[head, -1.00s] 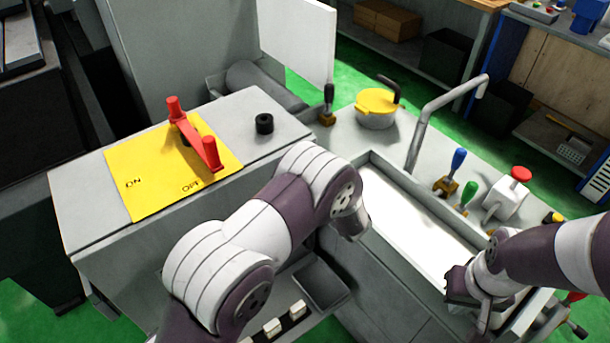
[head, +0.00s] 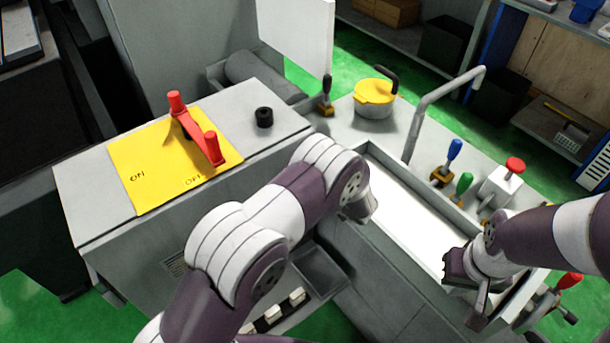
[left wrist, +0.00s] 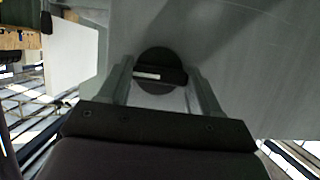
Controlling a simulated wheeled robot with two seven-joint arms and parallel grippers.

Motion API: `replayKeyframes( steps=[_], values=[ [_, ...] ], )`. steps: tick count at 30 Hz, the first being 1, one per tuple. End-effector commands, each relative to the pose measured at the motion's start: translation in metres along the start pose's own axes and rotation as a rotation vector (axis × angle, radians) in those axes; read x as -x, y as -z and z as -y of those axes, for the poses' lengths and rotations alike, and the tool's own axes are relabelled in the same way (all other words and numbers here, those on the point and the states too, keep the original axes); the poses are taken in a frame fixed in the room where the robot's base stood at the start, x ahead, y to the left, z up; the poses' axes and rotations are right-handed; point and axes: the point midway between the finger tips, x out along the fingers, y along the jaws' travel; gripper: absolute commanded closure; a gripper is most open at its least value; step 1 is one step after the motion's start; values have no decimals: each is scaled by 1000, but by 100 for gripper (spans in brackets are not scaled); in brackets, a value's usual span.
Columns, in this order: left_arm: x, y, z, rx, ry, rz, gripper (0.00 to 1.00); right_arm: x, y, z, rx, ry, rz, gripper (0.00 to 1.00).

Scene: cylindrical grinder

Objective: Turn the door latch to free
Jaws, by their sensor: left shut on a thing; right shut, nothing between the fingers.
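The door latch (left wrist: 153,72) shows in the left wrist view as a black round knob with a raised bar and a small white strip, on a grey panel. My left gripper (left wrist: 163,85) has one finger on each side of the bar and is shut on it. In the head view the left gripper and the latch are hidden behind my left arm and the machine. My right gripper (head: 468,290) is shut and empty, above the front edge of the white-bottomed tray at the right.
A red lever (head: 197,130) stands on a yellow ON/OFF plate (head: 150,190) on the grey cabinet. Beside the tray are a bent pipe (head: 430,105), blue (head: 454,150) and green (head: 463,184) handles and a red button (head: 515,165). A white panel (head: 300,35) stands behind.

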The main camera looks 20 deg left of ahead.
Motion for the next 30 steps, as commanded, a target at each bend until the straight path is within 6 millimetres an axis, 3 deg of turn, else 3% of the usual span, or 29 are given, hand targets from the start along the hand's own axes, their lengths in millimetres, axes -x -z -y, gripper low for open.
replayKeyframes(
  steps=[4, 5, 6, 7, 17, 20, 30],
  values=[
    [0, 0, 0, -2, 0, 0, 67, 0, 0, 0, 0, 0, 0, 100],
    [0, 0, 0, -2, 0, 0, 33, 0, 0, 0, 0, 0, 0, 100],
    [0, 0, 0, -2, 0, 0, 20, 0, 0, 0, 0, 0, 0, 100],
    [0, 0, 0, -2, 0, 0, 13, 0, 0, 0, 0, 0, 0, 100],
    [4, 0, 0, -1, -2, -1, 13, -1, 0, 0, 0, 0, 0, 100],
    [22, -1, -1, -1, -5, -1, 13, -4, 0, 0, 0, 0, 0, 100],
    [108, -2, -1, -1, -4, 0, 13, -15, -2, 0, 0, 0, 0, 100]
  ],
)
